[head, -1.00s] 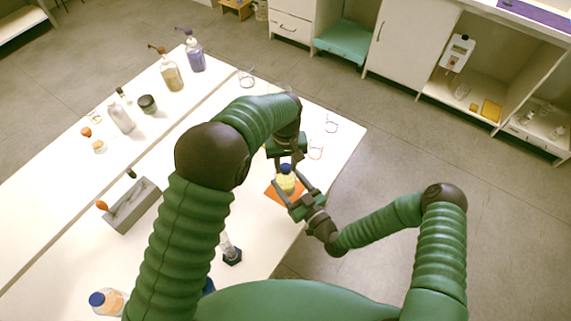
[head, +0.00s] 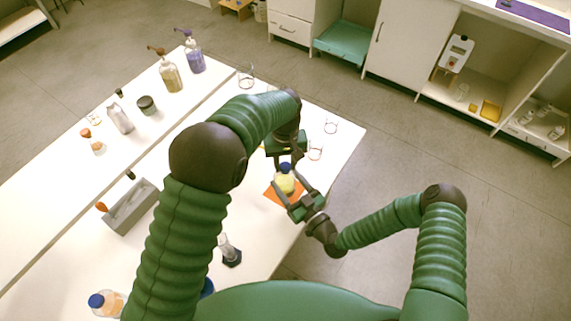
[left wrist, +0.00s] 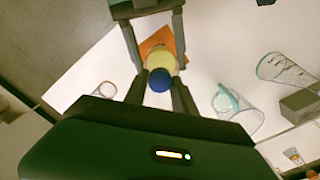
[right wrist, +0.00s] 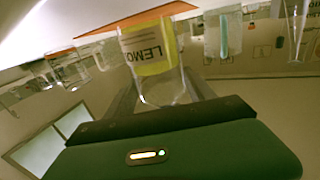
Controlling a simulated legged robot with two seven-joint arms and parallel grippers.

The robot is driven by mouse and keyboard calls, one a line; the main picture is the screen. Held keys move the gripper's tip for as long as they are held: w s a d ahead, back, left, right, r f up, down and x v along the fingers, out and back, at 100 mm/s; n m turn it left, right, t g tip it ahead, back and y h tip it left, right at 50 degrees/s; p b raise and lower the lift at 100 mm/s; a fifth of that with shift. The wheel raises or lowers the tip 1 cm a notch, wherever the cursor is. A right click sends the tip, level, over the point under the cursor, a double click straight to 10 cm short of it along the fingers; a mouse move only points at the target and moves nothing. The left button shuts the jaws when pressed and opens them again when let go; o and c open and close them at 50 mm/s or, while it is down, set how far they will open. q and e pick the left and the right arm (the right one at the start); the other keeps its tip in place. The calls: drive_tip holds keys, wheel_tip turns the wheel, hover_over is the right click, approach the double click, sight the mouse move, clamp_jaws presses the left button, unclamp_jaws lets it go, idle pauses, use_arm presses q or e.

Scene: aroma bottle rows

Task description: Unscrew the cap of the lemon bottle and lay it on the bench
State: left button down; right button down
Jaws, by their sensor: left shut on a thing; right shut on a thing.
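The lemon bottle (head: 284,185), with yellow contents and a blue cap (head: 285,168), stands upright over an orange mat (head: 273,196). My right gripper (head: 298,193) is shut on the bottle's body from the side. The right wrist view shows the label (right wrist: 146,49) upside down between the fingers. My left gripper (head: 284,158) is above the bottle, shut on the cap. In the left wrist view the blue cap (left wrist: 159,80) lies between the left fingers, in line with the bottle. I cannot tell whether the cap is loose on the neck.
Clear glassware (head: 315,150) stands behind on the white bench (head: 345,150). A grey holder (head: 131,207), an orange-filled bottle with a blue cap (head: 107,302) and a cylinder on a dark base (head: 231,252) are to the left. The bench's right edge runs close by the right gripper.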

sight(285, 166)
use_arm(q)
drive_tip(key=shift+r, duration=0.5)
drive_tip(key=shift+r, duration=2.05)
use_arm(e)
drive_tip(key=shift+c, duration=1.3)
unclamp_jaws()
